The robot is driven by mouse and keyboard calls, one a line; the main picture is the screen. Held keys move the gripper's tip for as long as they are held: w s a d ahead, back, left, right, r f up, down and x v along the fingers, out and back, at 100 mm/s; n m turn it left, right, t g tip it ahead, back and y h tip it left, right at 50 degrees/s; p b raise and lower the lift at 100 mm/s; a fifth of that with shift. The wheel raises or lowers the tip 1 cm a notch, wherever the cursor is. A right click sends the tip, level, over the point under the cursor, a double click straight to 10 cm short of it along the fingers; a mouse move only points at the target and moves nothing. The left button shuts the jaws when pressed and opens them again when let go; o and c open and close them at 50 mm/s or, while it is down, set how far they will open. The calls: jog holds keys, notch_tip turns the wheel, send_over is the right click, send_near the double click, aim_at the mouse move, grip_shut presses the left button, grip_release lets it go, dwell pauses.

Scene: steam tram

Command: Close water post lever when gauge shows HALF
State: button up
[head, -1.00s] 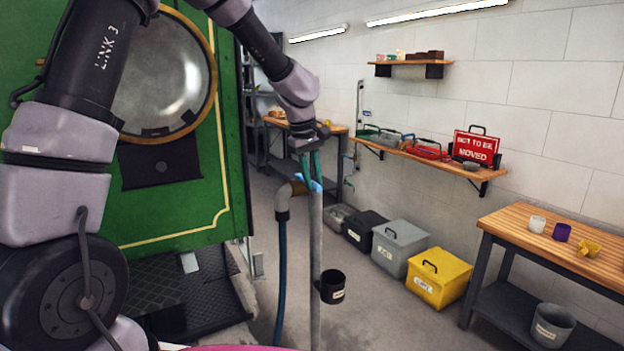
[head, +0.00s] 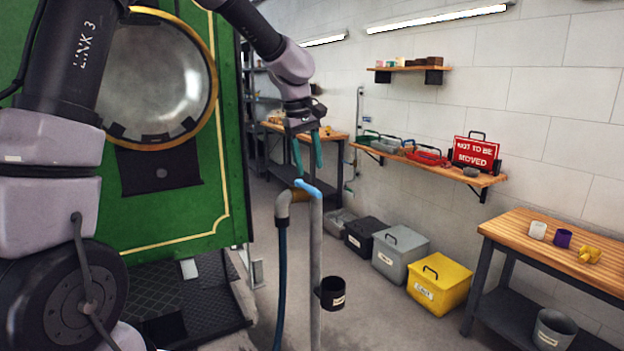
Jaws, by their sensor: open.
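The water post (head: 316,250) is a grey upright pipe in the middle of the head view. A light blue lever (head: 309,187) lies across its top. A grey elbow (head: 282,208) with a dark blue hose (head: 281,290) hangs at the post's left. My gripper (head: 308,170) is open and empty, with teal fingers pointing down. In the picture its fingertips are just above the lever, and I see a small gap there. No gauge reading can be made out in this view.
A green tram front (head: 190,215) with a round brass-rimmed door stands at left. Grey and yellow bins (head: 440,284) line the wall. A wooden bench (head: 530,250) is at right.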

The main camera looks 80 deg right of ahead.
jog(key=shift+w+a+r, duration=0.15)
jog(key=shift+w+r, duration=0.05)
jog(key=shift+r, duration=0.85)
jog(key=shift+w+a+r, duration=0.1)
jog(key=shift+w+r, duration=0.05)
jog(key=shift+r, duration=0.9)
